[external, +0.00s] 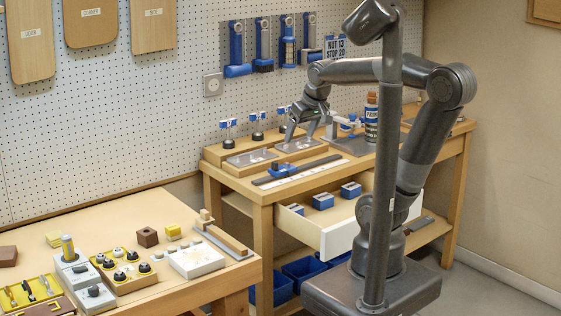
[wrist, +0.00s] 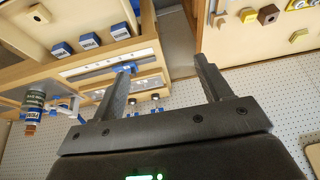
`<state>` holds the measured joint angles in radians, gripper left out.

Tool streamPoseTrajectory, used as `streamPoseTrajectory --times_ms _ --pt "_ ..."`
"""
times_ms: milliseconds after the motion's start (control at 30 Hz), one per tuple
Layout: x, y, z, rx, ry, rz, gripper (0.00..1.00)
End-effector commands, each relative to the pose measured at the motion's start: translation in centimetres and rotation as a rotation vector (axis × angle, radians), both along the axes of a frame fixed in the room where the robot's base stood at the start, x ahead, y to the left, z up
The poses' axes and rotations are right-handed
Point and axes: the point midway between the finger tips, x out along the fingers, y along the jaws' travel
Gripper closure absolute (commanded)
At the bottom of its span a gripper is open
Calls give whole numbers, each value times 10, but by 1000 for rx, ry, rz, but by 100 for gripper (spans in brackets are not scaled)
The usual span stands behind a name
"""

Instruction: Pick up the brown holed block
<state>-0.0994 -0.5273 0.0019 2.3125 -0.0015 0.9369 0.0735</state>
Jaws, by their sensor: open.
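The brown holed block (external: 147,237) is a small dark brown cube standing on the left table, behind the tray of round knobs. In the wrist view the brown block (wrist: 268,14) shows near the top right, with a dark hole in its face. My gripper (external: 310,130) is over the right bench, well to the right of the block and apart from it. In the wrist view my gripper (wrist: 162,66) has its two fingers spread with nothing between them.
Yellow blocks (external: 173,232) stand beside the brown block. A white panel (external: 196,259) and a wooden piece on a grey strip lie to its right. The bench's drawer (external: 335,220) is open with blue boxes inside. A gap separates the two tables.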

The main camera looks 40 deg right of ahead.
Motion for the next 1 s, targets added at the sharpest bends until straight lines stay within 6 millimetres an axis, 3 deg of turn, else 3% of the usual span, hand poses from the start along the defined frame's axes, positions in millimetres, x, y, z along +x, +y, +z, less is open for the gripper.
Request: streamPoseTrajectory --times_ms 233,467,767,1000 --pt "70 48 9 13 80 40 29" --pt "129 104 0 16 152 68 29" --pt "192 192 -37 4 242 103 29" --pt "226 273 -87 -18 310 128 29"
